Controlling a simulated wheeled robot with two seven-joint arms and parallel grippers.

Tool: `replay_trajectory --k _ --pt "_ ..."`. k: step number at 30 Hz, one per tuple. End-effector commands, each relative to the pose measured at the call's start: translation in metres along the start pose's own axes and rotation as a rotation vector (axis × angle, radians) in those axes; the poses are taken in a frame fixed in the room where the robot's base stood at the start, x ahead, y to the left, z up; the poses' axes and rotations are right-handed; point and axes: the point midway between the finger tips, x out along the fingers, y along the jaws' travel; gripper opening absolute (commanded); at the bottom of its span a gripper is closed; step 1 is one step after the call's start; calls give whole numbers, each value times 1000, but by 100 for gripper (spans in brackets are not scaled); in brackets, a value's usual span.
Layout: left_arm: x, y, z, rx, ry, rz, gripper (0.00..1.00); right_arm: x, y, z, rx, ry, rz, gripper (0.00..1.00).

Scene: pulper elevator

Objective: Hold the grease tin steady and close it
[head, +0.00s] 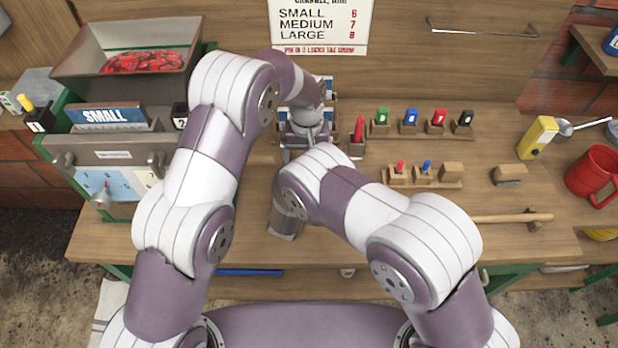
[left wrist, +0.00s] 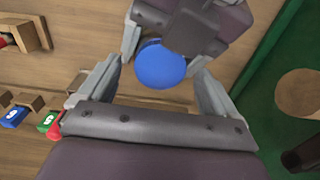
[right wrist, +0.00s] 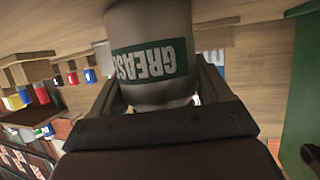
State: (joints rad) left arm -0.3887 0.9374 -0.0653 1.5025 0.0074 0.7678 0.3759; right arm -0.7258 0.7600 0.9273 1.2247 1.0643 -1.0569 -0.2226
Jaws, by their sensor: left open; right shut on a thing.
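The grease tin (right wrist: 150,35) is a pale cylinder with a dark green label reading GREASE, upside down in the right wrist view. My right gripper (right wrist: 157,88) is shut on it, one finger on each side. In the left wrist view a round blue lid (left wrist: 160,66) lies below my left gripper (left wrist: 156,82). The left gripper is open, its fingers apart on either side of the lid. I cannot tell whether the lid is fully seated on the tin. In the head view my arms hide the tin and lid.
The wooden bench (head: 350,250) holds small coloured blocks (head: 411,117) at the back, a yellow box (head: 537,138) and a red mug (head: 594,176) at the right. A machine with a SMALL sign (head: 108,116) stands at the left. The bench front is partly clear.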

Motion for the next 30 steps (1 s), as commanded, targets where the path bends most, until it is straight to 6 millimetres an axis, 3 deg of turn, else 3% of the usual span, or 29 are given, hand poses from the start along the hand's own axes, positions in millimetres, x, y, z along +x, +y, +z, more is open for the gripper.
replay_trajectory --k 10,15,22,23,24,30 --pt "-58 0 -1 0 4 2 92 0 0 0 1 1 0 0" --pt "-69 0 0 0 1 1 92 0 0 0 1 1 0 0" --pt "-70 0 0 0 1 1 92 0 0 -1 1 1 0 0" --pt "-70 0 0 0 1 1 92 0 0 -1 1 1 0 84" --pt "-70 0 0 0 1 1 92 0 0 -1 1 1 0 97" --pt "-70 0 0 0 1 1 92 0 0 0 0 0 0 100"
